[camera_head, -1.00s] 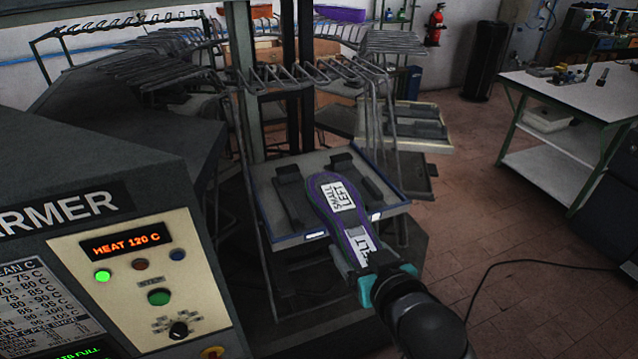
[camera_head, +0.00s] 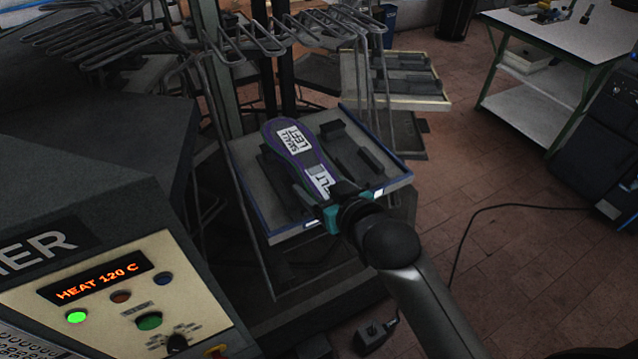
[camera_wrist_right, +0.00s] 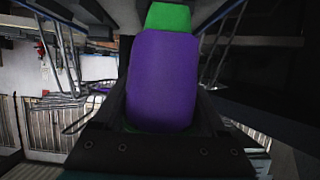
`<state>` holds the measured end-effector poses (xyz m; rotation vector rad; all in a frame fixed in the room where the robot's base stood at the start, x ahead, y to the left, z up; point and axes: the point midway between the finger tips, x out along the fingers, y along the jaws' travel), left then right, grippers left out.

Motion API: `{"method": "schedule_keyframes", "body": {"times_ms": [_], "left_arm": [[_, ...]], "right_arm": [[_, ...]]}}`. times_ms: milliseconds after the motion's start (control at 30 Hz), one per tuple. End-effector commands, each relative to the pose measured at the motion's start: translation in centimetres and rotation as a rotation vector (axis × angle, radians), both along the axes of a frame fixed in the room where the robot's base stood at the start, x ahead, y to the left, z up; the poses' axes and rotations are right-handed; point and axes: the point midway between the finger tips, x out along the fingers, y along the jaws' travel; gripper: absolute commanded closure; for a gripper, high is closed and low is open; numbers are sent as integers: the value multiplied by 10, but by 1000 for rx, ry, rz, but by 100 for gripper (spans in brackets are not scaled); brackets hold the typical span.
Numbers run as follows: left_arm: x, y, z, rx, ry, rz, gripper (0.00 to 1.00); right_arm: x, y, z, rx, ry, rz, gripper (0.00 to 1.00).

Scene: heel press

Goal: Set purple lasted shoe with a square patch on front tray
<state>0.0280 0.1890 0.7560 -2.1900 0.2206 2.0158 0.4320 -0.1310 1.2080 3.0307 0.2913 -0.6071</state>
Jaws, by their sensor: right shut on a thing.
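The purple-edged lasted shoe (camera_head: 291,146) shows its sole, with a white square patch reading SMALL LEFT and more lettering near its near end. My right gripper (camera_head: 336,200) is shut on the shoe's near end and holds it over the front tray (camera_head: 249,182). Whether the shoe touches the tray cannot be told. In the right wrist view the purple shoe (camera_wrist_right: 163,80) fills the middle, with a green part at its top. The tray has dark raised blocks, partly hidden by the shoe. My left gripper is not in view.
A control panel reading HEAT 120 C (camera_head: 108,277) stands at the left front. Wire racks (camera_head: 270,35) rise behind the tray. Another tray (camera_head: 405,95) with dark blocks is farther back.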

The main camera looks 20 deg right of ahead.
Motion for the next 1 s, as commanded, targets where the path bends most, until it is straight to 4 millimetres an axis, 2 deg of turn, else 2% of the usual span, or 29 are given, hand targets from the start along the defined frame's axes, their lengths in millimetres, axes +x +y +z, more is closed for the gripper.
{"method": "schedule_keyframes", "body": {"times_ms": [167, 533, 1000], "left_arm": [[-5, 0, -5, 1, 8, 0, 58], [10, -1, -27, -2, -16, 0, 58], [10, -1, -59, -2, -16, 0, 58]], "right_arm": [[17, 3, 0, 2, -13, 0, 100], [47, 9, -5, 2, -12, 0, 100], [85, 17, -12, 3, -13, 1, 100]]}}
